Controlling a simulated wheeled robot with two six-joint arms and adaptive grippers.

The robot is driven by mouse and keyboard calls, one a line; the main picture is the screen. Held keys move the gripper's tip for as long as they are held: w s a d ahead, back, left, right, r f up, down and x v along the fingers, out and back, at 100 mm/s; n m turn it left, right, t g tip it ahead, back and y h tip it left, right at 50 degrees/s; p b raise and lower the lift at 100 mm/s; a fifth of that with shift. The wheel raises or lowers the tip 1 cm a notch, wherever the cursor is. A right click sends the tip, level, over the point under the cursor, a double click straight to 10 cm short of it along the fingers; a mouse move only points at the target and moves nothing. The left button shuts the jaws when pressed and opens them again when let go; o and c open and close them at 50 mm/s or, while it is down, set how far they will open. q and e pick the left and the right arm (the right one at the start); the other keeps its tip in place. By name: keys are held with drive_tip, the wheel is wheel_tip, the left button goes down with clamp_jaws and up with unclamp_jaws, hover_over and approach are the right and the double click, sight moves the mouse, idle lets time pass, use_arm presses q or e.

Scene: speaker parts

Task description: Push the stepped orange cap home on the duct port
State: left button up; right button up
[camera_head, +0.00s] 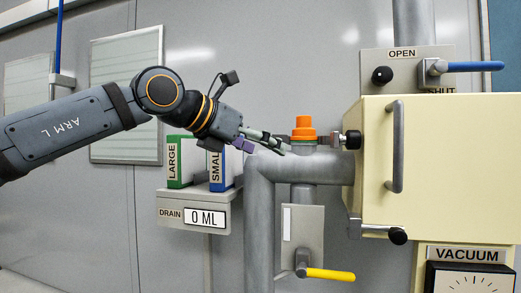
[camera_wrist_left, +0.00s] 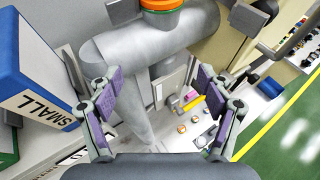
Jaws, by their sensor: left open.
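The stepped orange cap (camera_head: 303,128) sits upright on top of the grey duct port (camera_head: 304,148), a short stub on the pipe. Whether it is fully seated I cannot tell. In the left wrist view only the lower part of the orange cap (camera_wrist_left: 160,4) shows at the top edge, above the duct port (camera_wrist_left: 172,20). My left gripper (camera_head: 265,146) is open and empty, just left of the cap and slightly lower. In the left wrist view its fingers (camera_wrist_left: 160,94) are wide apart, with the pipe beyond them. My right gripper is not in view.
A green LARGE box (camera_head: 174,162) and a blue SMALL box (camera_head: 217,170) stand on the drain shelf (camera_head: 190,196) below my left arm. A cream cabinet (camera_head: 450,160) with a bar handle stands close right of the cap. A yellow-handled valve (camera_head: 330,274) hangs below.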

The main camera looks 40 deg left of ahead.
use_arm(q)
wheel_tip(320, 180, up, 13)
drive_tip(key=p, duration=0.8)
drive_tip(key=shift+d+p, duration=0.15)
drive_tip(key=shift+p, duration=0.2)
drive_tip(key=shift+s, duration=0.1)
